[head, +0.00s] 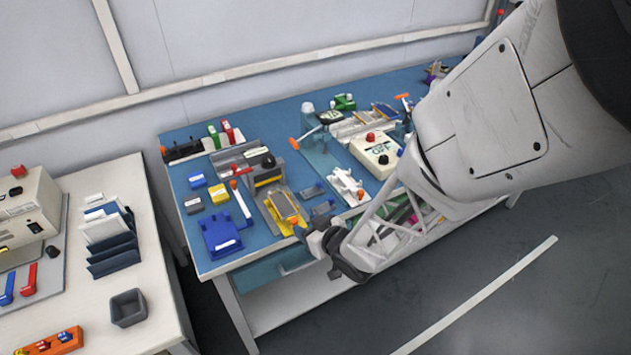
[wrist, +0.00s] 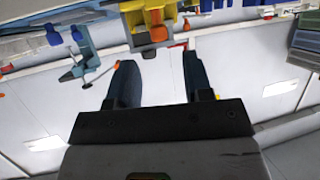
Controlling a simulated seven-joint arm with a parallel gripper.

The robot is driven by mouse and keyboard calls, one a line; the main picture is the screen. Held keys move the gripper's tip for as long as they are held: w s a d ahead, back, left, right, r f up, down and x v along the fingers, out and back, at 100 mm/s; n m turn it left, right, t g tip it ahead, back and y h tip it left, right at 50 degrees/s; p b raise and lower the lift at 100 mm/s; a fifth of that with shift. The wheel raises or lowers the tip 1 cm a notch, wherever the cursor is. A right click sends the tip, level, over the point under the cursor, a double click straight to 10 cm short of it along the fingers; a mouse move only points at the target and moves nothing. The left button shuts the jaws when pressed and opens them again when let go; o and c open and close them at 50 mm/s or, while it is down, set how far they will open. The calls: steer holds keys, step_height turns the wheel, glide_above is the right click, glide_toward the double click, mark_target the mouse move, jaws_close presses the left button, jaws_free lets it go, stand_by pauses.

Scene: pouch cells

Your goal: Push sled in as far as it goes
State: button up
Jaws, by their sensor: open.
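The sled (head: 285,206) looks like the yellow piece with a grey top, at the front of a grey and yellow station on the blue bench. It carries an orange knob (head: 294,221) at its near end. In the wrist view the yellow sled (wrist: 133,19) is at the top, with the orange knob (wrist: 158,34) below it. My gripper (head: 316,233) is at the bench's front edge, close to the knob. In the wrist view my gripper (wrist: 159,75) has its two dark fingers apart with nothing between them. The knob lies beyond the fingertips, apart from them.
A blue tray (head: 221,238) lies left of the station, with a white-handled tool (head: 241,200) between. In the wrist view, a blue clamp (wrist: 86,52) with an orange-tipped rod is left of my fingers.

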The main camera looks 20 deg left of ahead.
mark_target(294, 220)
steer(key=shift+x, duration=2.6)
jaws_close()
